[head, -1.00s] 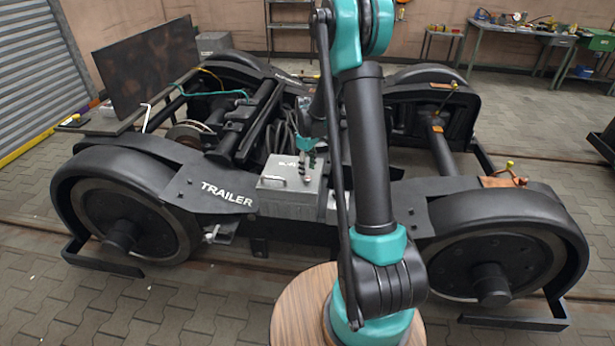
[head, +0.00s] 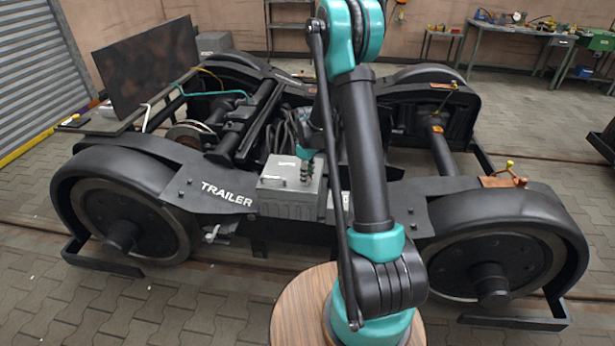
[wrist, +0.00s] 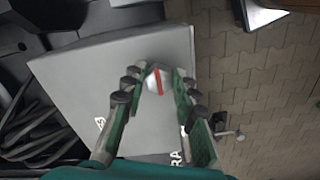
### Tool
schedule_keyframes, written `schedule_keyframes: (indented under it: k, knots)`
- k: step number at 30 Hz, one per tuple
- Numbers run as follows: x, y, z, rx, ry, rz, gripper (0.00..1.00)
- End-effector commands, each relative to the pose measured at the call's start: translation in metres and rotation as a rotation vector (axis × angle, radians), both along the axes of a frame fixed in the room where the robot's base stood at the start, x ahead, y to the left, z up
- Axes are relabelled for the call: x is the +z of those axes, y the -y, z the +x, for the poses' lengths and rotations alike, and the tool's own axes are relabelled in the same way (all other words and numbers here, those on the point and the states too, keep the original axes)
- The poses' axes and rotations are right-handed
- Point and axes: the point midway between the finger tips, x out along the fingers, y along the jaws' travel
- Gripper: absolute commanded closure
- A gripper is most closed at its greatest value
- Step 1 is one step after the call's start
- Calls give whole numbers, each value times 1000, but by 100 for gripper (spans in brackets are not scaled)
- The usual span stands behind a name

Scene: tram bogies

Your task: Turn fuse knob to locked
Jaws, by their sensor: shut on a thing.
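The fuse knob (wrist: 154,82) is a small white knob with a red stripe on the lid of a grey box, seen between my fingers in the wrist view. My gripper (wrist: 159,74) has green-padded fingers on either side of the knob and is shut on it. In the head view my gripper (head: 307,174) reaches down onto the right part of the grey box (head: 283,205) and hides the knob. The lid's markings are partly covered by my fingers, so I cannot tell which position the stripe points to.
The box sits on the bogie frame marked TRAILER (head: 226,193), with a handle on its lid. Black cables (wrist: 32,130) lie beside it. Large wheels (head: 130,220) flank it.

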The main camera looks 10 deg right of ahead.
Motion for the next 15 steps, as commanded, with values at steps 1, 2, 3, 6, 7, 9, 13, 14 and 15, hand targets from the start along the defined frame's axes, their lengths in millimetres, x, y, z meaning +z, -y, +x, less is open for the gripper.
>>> schedule_keyframes:
  k: [1, 2, 3, 6, 7, 9, 13, 14, 15]
  knots:
    - [0, 0, 0, 0, 0, 0, 98]
    - [0, 0, 0, 0, 0, 0, 100]
    - [0, 0, 0, 0, 0, 0, 100]
    - [0, 0, 0, -5, 0, 0, 100]
    - [0, 0, 0, -8, 0, 0, 100]
    - [0, 0, 0, -20, 0, 0, 100]
    - [0, 0, 0, -68, 0, 0, 100]
    - [0, 0, 0, -82, 0, -1, 100]
    - [0, 0, 0, -106, 0, -1, 100]
